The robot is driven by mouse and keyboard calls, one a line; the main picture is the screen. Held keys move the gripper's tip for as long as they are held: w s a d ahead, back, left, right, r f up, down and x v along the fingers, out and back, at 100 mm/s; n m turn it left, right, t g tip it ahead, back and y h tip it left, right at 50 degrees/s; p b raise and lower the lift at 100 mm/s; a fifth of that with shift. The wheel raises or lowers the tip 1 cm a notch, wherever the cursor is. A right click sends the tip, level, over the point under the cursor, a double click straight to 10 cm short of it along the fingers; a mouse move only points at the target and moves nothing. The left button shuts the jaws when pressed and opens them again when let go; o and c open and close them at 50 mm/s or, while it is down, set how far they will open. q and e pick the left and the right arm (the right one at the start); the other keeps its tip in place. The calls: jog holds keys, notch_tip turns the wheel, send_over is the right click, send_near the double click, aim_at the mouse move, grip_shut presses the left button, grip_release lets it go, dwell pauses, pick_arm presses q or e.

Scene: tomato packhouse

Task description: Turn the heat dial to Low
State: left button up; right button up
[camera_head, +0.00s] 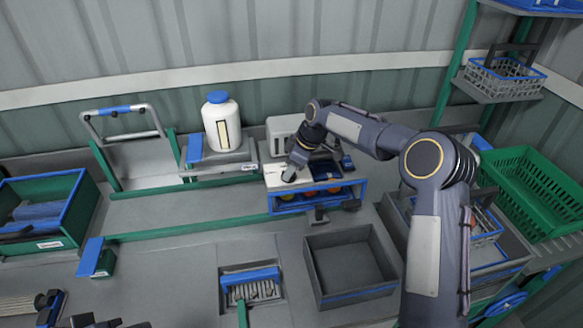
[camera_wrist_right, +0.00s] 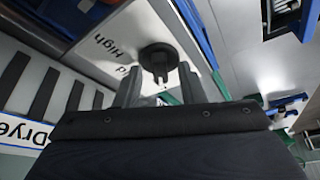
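The heat dial (camera_wrist_right: 158,62) is a round black knob on a white panel (camera_wrist_right: 108,62) in the right wrist view. "High" and part of another word are printed beside it; I cannot see the word Low. My right gripper (camera_wrist_right: 160,86) is open, its two grey fingers apart at the near side of the dial; contact is unclear. In the head view my right gripper (camera_head: 291,171) is over the white-topped unit with blue edges (camera_head: 275,183) and hides the dial. A dark part at the bottom left edge may be my left gripper (camera_head: 90,322); its fingers are unclear.
A slotted housing labelled "Drye..." (camera_wrist_right: 30,128) borders the panel. A white bottle with a blue cap (camera_head: 222,125) stands left of the unit. An empty grey bin (camera_head: 345,292) and a brush (camera_head: 250,277) are in front.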

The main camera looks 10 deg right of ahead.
jog(key=b+v, duration=0.1)
jog(key=v, duration=0.7)
jog(key=shift+b, duration=0.3)
jog(key=shift+f, duration=0.1)
jog(key=s+d+r+m+t+h, duration=0.1)
jog(key=s+d+r+m, duration=0.2)
jog(key=s, duration=0.6)
jog(key=s+d+r+m+t, duration=0.1)
jog(key=s+r+m, duration=0.3)
jog(key=s, duration=0.6)
jog(key=s+f+m, duration=0.3)
jog(key=s+f, duration=0.1)
jog(key=s, duration=0.6)
jog(key=s+f+m+t, duration=0.1)
jog(key=s+f+m, duration=0.3)
jog(key=s, duration=0.7)
jog(key=shift+a+y, duration=0.15)
jog(key=shift+y, duration=0.25)
